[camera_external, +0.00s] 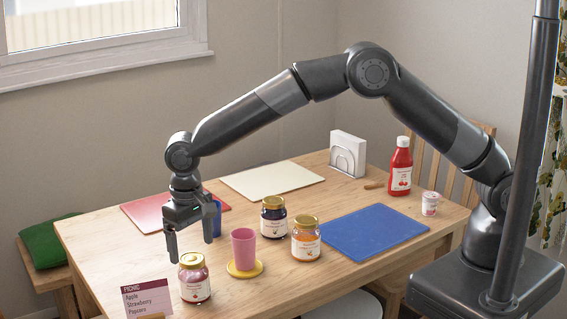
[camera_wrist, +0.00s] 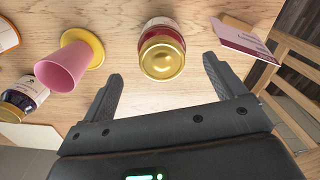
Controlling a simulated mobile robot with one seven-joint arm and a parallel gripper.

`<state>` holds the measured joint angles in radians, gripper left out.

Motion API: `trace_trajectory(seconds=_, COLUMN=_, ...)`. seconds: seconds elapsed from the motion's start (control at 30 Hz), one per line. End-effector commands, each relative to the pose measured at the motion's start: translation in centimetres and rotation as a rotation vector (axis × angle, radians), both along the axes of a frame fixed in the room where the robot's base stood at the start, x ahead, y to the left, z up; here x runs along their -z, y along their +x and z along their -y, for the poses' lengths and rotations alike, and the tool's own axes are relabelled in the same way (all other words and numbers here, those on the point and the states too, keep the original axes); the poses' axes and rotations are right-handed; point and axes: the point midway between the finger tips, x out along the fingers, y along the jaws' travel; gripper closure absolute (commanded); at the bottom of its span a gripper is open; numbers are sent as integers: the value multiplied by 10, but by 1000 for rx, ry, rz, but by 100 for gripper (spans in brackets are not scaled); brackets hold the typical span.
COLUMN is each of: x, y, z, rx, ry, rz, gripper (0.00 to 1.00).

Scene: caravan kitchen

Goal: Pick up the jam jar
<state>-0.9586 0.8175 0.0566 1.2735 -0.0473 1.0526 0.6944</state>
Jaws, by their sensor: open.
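Three gold-lidded glass jars stand upright on the table. One with pinkish-red contents (camera_external: 194,281) is near the front edge, one with dark contents (camera_external: 273,218) is farther back, and one with orange contents (camera_external: 305,241) is to its right. My gripper (camera_external: 190,248) is open and empty, pointing down, just above and behind the pinkish-red jar. In the wrist view the pinkish-red jar's lid (camera_wrist: 162,56) lies ahead of and between the fingertips, with no finger visibly touching it. The dark jar (camera_wrist: 27,94) is at the left there.
A pink cup (camera_external: 243,248) on a yellow coaster (camera_external: 245,271) stands right of the pinkish-red jar. A picnic list card (camera_external: 147,299) stands left of it. A blue mat (camera_external: 374,233), red mat (camera_external: 142,212), ketchup bottle (camera_external: 400,168) and napkin holder (camera_external: 346,153) are farther off.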

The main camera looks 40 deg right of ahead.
Motion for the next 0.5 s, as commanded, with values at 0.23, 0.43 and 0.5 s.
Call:
trace_trajectory(seconds=0.23, x=22, y=0, z=0, rx=0, ry=-1, rz=-1, gripper=12)
trace_trajectory(seconds=0.43, x=52, y=1, z=-2, rx=0, ry=-3, rz=-1, gripper=12)
trace_trajectory(seconds=0.5, x=60, y=1, z=-3, rx=0, ry=0, rz=1, gripper=12)
